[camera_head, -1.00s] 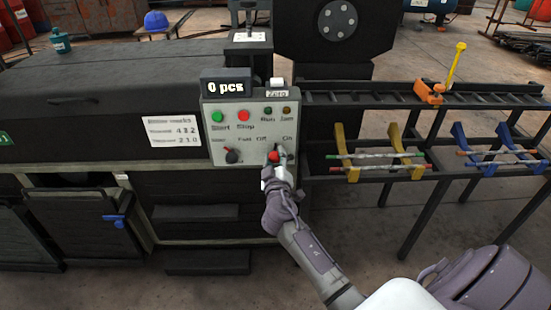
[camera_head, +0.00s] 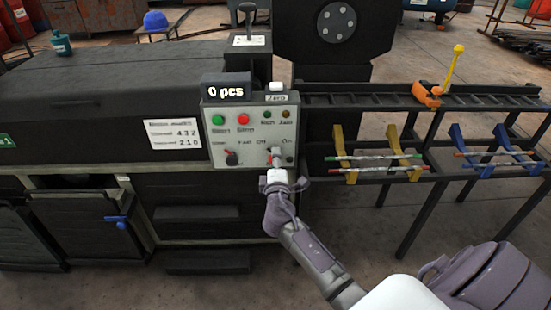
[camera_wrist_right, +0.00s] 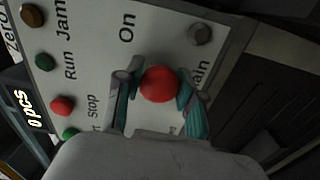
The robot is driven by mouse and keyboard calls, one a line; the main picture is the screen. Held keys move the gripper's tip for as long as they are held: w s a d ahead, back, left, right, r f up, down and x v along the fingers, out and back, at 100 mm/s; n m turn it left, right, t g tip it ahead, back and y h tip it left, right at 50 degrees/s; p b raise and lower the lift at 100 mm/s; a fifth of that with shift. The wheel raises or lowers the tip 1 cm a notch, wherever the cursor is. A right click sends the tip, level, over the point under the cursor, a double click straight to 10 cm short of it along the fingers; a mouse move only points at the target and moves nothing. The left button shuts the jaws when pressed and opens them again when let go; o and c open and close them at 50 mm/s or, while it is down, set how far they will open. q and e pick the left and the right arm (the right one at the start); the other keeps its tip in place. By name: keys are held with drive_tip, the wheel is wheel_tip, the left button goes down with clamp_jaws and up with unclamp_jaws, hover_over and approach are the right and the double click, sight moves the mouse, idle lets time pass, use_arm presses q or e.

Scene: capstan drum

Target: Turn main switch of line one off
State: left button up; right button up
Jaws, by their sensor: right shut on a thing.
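The control panel (camera_head: 225,177) is a light grey plate on the front of the dark machine. Its main switch sits at the lower right, between the Off and On labels, mostly hidden in the head view by my right gripper (camera_head: 276,160). In the right wrist view the switch's round red end (camera_wrist_right: 159,84) lies between the two fingers of the right gripper (camera_wrist_right: 156,92), which is shut on it. The On label and part of the Main label show beside it. Which way the switch points cannot be told. My left gripper is in neither view.
The Slow/Fast selector (camera_head: 232,157) is left of the gripper. Above are the green start button (camera_head: 218,120), red stop button (camera_head: 245,118) and small lamps. The counter (camera_head: 226,87) reads 0 pcs. A rack with rods (camera_head: 375,157) stands close on the right.

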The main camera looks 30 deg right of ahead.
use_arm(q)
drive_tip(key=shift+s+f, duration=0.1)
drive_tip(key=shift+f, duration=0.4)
use_arm(e)
drive_tip(key=shift+a+n, duration=0.1)
drive_tip(key=shift+n, duration=0.4)
drive_tip(key=o, duration=1.2)
drive_tip(key=shift+c, duration=0.2)
drive_tip(key=v, duration=1.2)
drive_tip(key=shift+f, duration=0.1)
